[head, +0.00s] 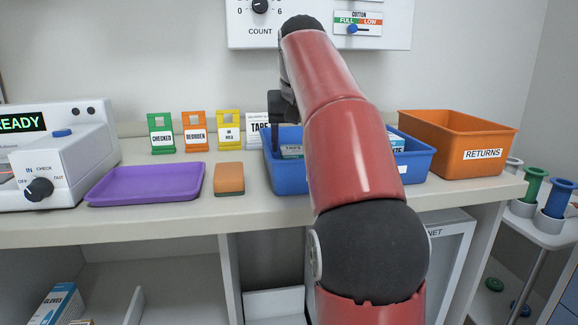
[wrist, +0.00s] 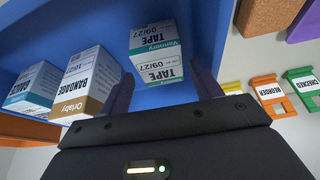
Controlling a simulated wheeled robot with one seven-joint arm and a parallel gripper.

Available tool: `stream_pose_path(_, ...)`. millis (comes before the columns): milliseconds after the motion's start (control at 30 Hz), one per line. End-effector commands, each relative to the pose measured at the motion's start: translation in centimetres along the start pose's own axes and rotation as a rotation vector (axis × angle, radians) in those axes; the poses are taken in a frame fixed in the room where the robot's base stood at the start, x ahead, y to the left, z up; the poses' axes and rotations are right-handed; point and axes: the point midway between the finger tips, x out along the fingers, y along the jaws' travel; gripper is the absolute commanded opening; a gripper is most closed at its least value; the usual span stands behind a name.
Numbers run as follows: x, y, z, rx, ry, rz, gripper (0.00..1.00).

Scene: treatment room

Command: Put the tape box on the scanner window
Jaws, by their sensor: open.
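The tape box (wrist: 157,50), white with a teal band and marked TAPE 09/27, is in the blue bin (head: 285,178). A part of it shows in the head view (head: 291,152) beside my arm. My gripper (wrist: 160,72) is open over the bin, with its two fingers apart on either side of the box's near end in the wrist view; I cannot tell whether they touch it. In the head view a dark finger (head: 275,138) shows at the bin's left side. A white device with a READY display (head: 22,122) stands at the far left; I cannot make out its scanner window clearly.
An orange RETURNS bin (head: 455,140) stands right. Small coloured signs (head: 195,132) stand behind.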

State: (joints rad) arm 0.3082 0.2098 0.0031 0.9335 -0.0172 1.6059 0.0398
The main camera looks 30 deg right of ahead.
Motion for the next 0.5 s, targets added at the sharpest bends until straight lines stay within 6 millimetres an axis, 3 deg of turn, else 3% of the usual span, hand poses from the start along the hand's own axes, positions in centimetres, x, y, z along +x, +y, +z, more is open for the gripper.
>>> stream_pose_path(33, 1.2, 0.0, 0.2, 0.001, -0.002, 0.0, 0.64)
stream_pose_path(200, 3.3, 0.0, 0.2, 0.0, -0.002, 0.001, 0.64)
stream_pose_path(500, 3.7, -0.1, 0.1, 0.0, 0.0, 0.0, 0.64)
